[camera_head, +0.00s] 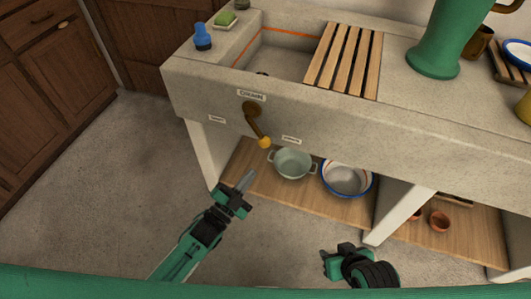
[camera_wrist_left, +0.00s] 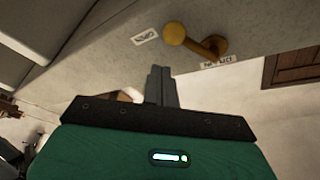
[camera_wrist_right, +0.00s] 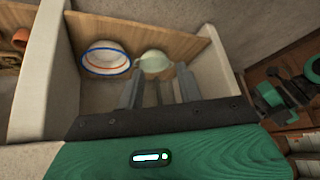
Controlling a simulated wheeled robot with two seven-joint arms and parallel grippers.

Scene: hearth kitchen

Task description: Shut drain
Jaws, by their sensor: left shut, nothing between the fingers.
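The drain lever (camera_head: 254,122) is a dark brass arm with a yellow ball knob (camera_head: 265,142), on the front of the stone sink under a DRAIN label (camera_head: 251,95). It hangs down and slants right, toward the small right label (camera_head: 291,140); another label (camera_head: 217,119) is to its left. The lever also shows in the left wrist view (camera_wrist_left: 212,45). My left gripper (camera_head: 247,177) is shut and empty, below and left of the knob, apart from it. My right gripper (camera_head: 338,262) is open and empty, low in front of the shelf; its fingers show apart (camera_wrist_right: 158,92).
The sink basin (camera_head: 280,57) is partly covered by a wooden slatted rack (camera_head: 345,60). A green pot (camera_head: 292,162) and a blue-rimmed basin (camera_head: 347,178) stand on the wooden shelf below. A white leg (camera_head: 203,150) stands left of the shelf. The floor at left is clear.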

